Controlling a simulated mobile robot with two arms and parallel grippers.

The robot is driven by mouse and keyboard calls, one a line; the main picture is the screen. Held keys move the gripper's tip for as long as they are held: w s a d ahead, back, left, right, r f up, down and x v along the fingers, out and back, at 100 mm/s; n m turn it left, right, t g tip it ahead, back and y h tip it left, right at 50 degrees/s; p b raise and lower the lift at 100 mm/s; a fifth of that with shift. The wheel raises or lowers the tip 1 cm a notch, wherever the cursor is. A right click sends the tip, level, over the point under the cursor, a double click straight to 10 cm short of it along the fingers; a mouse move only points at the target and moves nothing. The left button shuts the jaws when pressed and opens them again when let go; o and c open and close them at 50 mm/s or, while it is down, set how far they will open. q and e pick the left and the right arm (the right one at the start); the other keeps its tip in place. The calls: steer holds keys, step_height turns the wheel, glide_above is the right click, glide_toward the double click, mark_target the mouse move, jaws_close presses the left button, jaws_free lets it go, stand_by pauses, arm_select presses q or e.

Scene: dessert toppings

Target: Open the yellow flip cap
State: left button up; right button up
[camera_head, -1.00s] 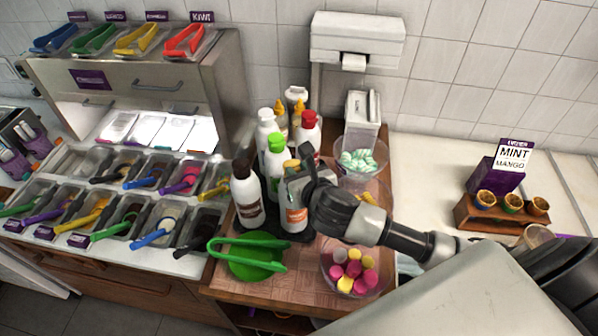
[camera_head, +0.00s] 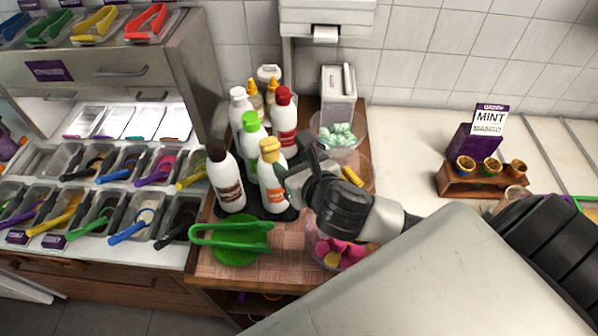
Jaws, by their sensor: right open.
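The bottle with the yellow flip cap (camera_head: 270,150) has a white body with an orange label (camera_head: 273,193). It stands upright at the front of a group of bottles on the wooden counter. The cap is too small in the picture to tell whether its lid is up or down. My right gripper (camera_head: 296,170) is open and empty, just right of this bottle at about the height of its upper body. I cannot tell whether a finger touches the bottle. My left gripper is not in view.
Bottles with brown (camera_head: 217,152), green (camera_head: 251,122) and red (camera_head: 284,96) caps stand close by. Green tongs (camera_head: 232,226) lie in front on a green dish. Bowls of mint-coloured sweets (camera_head: 337,134) and pink and yellow sweets (camera_head: 340,252) flank my right arm.

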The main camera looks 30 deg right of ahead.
steer(key=shift+v, duration=1.2)
